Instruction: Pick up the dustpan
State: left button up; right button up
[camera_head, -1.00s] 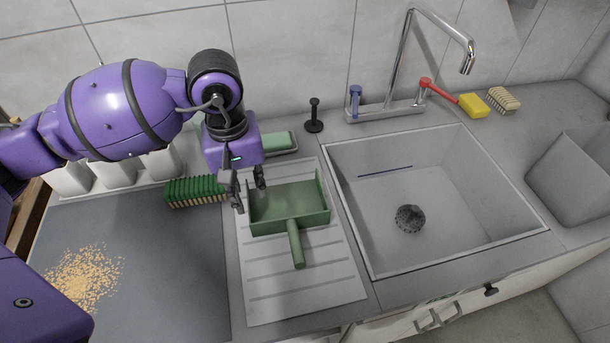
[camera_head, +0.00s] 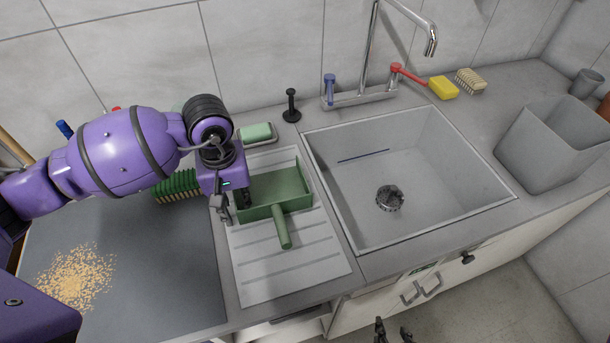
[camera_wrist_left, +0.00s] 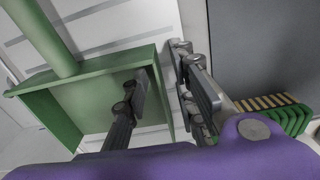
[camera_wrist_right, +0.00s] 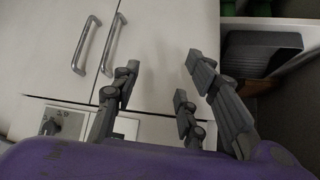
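The green dustpan (camera_head: 277,188) lies on the ribbed drainboard left of the sink, its handle (camera_head: 282,228) pointing toward the front. My left gripper (camera_head: 234,203) is at the dustpan's left side, open. In the left wrist view, its fingers (camera_wrist_left: 161,72) straddle the dustpan's side wall, one inside the pan (camera_wrist_left: 82,105) and one outside. I see no firm closing on the wall. My right gripper (camera_head: 393,333) is at the bottom edge of the head view, in front of the cabinet. In the right wrist view its fingers (camera_wrist_right: 162,68) are spread and empty.
A green brush (camera_head: 177,186) lies left of my left gripper, and crumbs (camera_head: 75,277) lie on the dark mat. A soap dish (camera_head: 258,133) and black stopper (camera_head: 291,105) stand behind. The sink (camera_head: 425,170) is to the right. Cabinet handles (camera_wrist_right: 112,45) are ahead of my right gripper.

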pick_arm(q)
jog(key=shift+s, duration=0.1)
grip_shut()
pick_arm(e)
jog(key=shift+s+d+f, duration=0.15)
jog(key=shift+s+f, duration=0.1)
jog(key=shift+s, duration=0.4)
jog(key=shift+d, duration=0.1)
pick_arm(q)
jog(key=shift+r, duration=0.1)
pick_arm(e)
jog(key=shift+w, duration=0.1)
